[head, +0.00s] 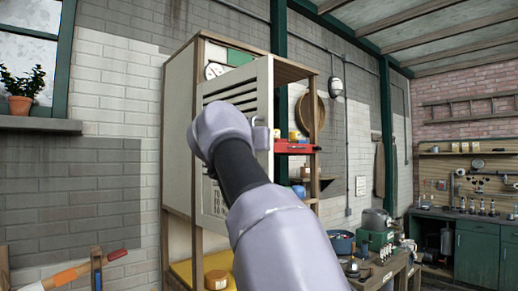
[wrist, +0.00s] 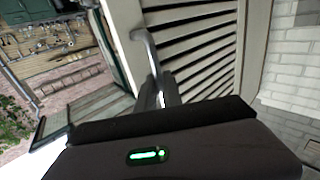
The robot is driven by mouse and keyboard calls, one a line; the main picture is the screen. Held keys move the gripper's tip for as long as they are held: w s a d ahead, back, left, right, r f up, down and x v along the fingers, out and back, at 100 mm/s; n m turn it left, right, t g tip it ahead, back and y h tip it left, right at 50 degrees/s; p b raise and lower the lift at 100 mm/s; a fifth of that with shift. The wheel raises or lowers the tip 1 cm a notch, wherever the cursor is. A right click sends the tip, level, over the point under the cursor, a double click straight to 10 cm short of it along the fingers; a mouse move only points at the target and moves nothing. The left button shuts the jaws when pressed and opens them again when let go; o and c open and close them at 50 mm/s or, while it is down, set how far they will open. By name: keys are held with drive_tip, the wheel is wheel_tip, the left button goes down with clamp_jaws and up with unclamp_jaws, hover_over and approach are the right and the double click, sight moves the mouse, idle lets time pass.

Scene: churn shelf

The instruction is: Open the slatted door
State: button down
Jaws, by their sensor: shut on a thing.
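The slatted door (head: 214,190) is a pale panel with dark slats on the front of a tall wooden cabinet (head: 180,110). It stands swung outward from its left side, and the shelves show past its free right edge. The slats (wrist: 205,60) fill the middle of the wrist view. A grey bar handle (wrist: 148,45) sits near the door's edge. My gripper (wrist: 163,98) is shut on the handle; in the head view my arm hides most of the gripper and part of the door.
A red box (head: 295,147) and small items sit on the shelf right of the door. A yellow surface with a round tub (head: 216,280) lies below. A cluttered workbench (head: 385,270) stands at lower right. An orange-and-red rod (head: 80,270) shows at lower left.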

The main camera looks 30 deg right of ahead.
drive_tip(key=shift+a+f, duration=0.1)
drive_tip(key=shift+a, duration=0.1)
idle(0.3)
drive_tip(key=c, duration=1.8)
unclamp_jaws()
drive_tip(key=shift+w, duration=0.1)
drive_tip(key=shift+o, duration=0.2)
